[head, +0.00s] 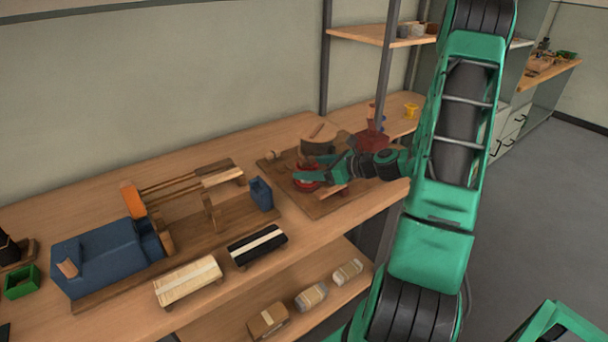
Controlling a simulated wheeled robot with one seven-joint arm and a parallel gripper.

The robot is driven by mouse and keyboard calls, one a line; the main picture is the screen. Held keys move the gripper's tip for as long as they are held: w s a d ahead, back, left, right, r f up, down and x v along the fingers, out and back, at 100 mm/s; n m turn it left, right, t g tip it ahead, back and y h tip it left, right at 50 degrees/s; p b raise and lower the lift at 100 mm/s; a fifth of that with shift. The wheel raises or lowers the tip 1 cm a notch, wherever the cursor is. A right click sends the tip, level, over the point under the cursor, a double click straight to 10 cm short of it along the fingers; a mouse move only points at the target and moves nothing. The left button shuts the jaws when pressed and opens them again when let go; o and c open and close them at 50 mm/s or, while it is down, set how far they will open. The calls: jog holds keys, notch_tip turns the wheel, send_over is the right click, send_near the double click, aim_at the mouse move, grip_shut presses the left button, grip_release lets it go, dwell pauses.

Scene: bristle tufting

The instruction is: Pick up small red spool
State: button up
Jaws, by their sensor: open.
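A small red, round thing that looks like the red spool (306,187) sits on a brown wooden board (335,203) at the right part of the bench. My gripper (308,176) reaches in from the right, low over the board. Its green fingers are at the red spool and cover part of it. From this one view I cannot tell whether they touch it. My gripper is open.
A round wooden-topped piece (319,133) stands behind my gripper, and a dark red piece (371,138) stands close to my wrist. A blue machine (105,255) and brushes, one black (257,246) and one pale (188,281), lie left. A metal post (388,70) rises behind.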

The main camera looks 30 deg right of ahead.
aim_at(297, 167)
jog(key=shift+r+x, duration=0.2)
jog(key=shift+x, duration=2.5)
jog(key=shift+c, duration=0.4)
jog(key=c, duration=0.8)
